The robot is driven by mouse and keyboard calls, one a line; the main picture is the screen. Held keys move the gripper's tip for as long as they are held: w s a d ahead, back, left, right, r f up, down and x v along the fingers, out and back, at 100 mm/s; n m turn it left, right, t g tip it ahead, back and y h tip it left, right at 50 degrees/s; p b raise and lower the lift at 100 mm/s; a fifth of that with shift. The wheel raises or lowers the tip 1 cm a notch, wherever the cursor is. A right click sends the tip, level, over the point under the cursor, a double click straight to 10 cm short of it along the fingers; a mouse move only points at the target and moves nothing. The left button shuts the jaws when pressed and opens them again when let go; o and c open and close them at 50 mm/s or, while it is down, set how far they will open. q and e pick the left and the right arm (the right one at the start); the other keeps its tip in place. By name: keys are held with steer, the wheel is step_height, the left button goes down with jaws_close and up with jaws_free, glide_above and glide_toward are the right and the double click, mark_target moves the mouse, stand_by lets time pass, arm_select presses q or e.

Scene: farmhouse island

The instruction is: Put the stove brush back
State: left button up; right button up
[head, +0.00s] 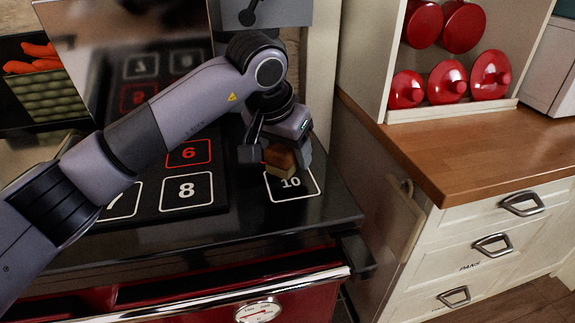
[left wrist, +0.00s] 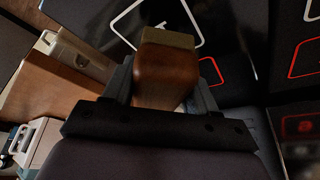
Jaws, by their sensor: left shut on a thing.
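The stove brush (head: 280,158) is a brown wooden block with a tan strip at one end. My left gripper (head: 277,151) is shut on it over the right part of the black stove top. The brush is beside and partly over the white outlined square marked 10 (head: 291,183); I cannot tell whether it touches the surface. In the left wrist view the brush (left wrist: 164,72) sits between the two fingers (left wrist: 160,88), its tan end pointing away, near a white outline. My right gripper is not in view.
More numbered squares, such as 8 (head: 187,191), lie left on the stove. A raised shiny lid (head: 120,60) stands behind my left arm. A wooden counter (head: 470,150) with red lids on a shelf is at right. A crate of vegetables (head: 40,85) is at far left.

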mark_target(280, 147)
arm_select(q)
steer(key=shift+f, duration=1.8)
steer(key=shift+f, duration=0.1)
steer(key=shift+f, duration=0.15)
steer(key=o, duration=1)
steer(key=shift+r, duration=0.4)
steer(key=v, duration=1.1)
steer(key=shift+s+a+r, duration=0.1)
steer(key=shift+s+r, duration=0.1)
steer(key=shift+r, duration=0.15)
